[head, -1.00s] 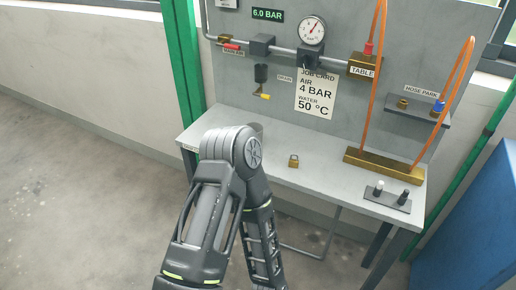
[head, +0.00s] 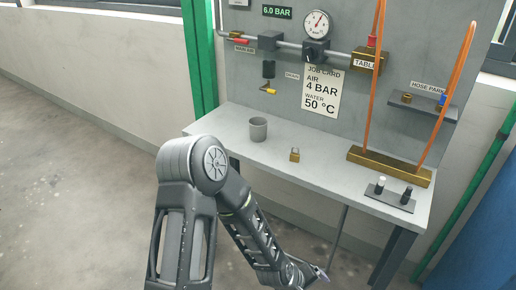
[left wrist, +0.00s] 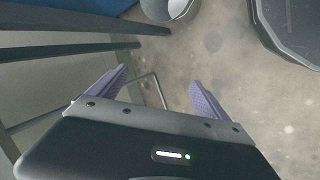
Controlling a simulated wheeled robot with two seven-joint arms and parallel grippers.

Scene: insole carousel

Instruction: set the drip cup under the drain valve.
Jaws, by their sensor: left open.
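The grey drip cup (head: 258,129) stands upright on the left part of the bench top. The drain valve (head: 268,80), a dark body with a yellow handle, hangs on the back panel above and behind the cup, beside the DRAIN label. My left gripper (head: 320,273) is low in front of the bench, below its top and well apart from the cup. In the left wrist view its two purple fingers (left wrist: 158,90) are spread with nothing between them, over the floor. My right gripper is not in view.
A brass padlock-like piece (head: 294,155) lies right of the cup. A brass block with orange hoses (head: 390,166) and a dark plate with two knobs (head: 389,195) sit farther right. The left wrist view shows a pale round container (left wrist: 168,10) at the top.

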